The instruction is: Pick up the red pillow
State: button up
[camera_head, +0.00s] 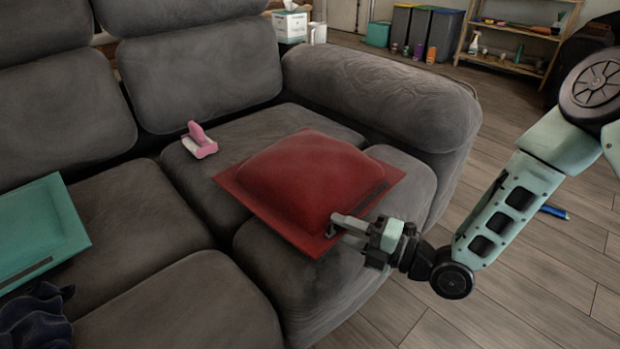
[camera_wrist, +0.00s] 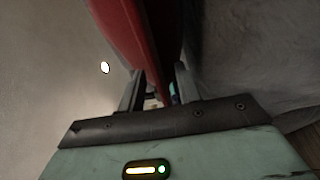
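The red pillow (camera_head: 305,181) lies on the front right seat of the grey sofa, its puffed middle facing up and its flat border around it. My gripper (camera_head: 335,227) is at the pillow's near right edge, by the front corner. In the wrist view the red pillow (camera_wrist: 150,40) reaches down between the two fingers of my gripper (camera_wrist: 160,85). The fingers stand apart on either side of its border. I cannot see clear contact on both sides. The pillow appears to rest on the seat.
A pink and white object (camera_head: 200,141) sits on the sofa behind the pillow. A teal pillow (camera_head: 38,230) and dark cloth (camera_head: 38,318) lie at the left. The sofa's armrest (camera_head: 385,98) rises behind the pillow. Wooden floor (camera_head: 560,255) is mostly clear at right, with a small blue object (camera_head: 553,212).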

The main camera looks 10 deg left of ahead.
grip_shut()
